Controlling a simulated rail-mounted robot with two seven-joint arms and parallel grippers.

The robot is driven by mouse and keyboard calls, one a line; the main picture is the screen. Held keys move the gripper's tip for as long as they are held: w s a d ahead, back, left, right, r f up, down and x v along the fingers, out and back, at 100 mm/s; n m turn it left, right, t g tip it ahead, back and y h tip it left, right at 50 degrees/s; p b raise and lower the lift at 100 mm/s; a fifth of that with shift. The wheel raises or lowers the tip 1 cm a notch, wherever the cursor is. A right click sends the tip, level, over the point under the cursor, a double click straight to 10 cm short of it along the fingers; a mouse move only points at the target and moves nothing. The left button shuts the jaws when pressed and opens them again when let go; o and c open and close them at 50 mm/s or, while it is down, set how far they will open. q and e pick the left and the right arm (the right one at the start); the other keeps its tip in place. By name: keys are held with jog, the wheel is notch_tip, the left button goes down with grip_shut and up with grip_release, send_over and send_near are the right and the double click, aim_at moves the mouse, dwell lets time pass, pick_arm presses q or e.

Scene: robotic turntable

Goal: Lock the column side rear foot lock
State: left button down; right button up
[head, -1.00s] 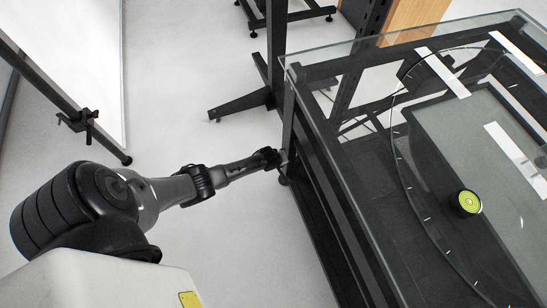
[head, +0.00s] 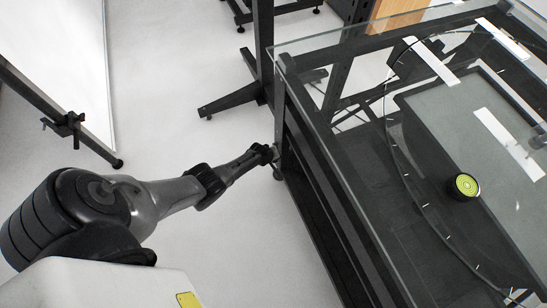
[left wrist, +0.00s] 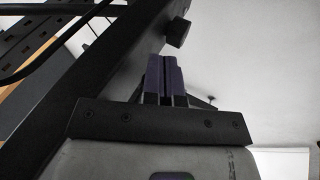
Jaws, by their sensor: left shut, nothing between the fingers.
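My left gripper (head: 267,153) is beside the lower part of the glass-topped turntable's corner leg (head: 280,115) in the head view. In the left wrist view its two fingers (left wrist: 166,78) are shut together with nothing between them, in front of a dark slanting frame beam (left wrist: 95,85). A small dark foot (head: 278,174) shows at the bottom of the corner leg, just below the gripper. A dark block or knob (left wrist: 178,32) sticks out near the beam's top end in the left wrist view; I cannot tell if it is the foot lock. My right gripper is out of view.
The glass tabletop (head: 330,150) and its dark side frame fill the right. A black column stand's foot (head: 232,98) lies behind the leg. A white panel on a black stand (head: 65,122) stands at left. Light floor (head: 160,90) between them is clear.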

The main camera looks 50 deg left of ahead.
pick_arm(q)
jog(key=shift+a+f, duration=0.1)
dwell(0.7)
jog(key=s+d+r+p, duration=0.4)
jog(key=s+d+p, duration=0.4)
jog(key=d+p, duration=0.2)
jog(key=shift+s+r+p, duration=0.15)
jog(key=shift+s+p, duration=0.15)
jog(key=shift+s, duration=0.1)
dwell(0.5)
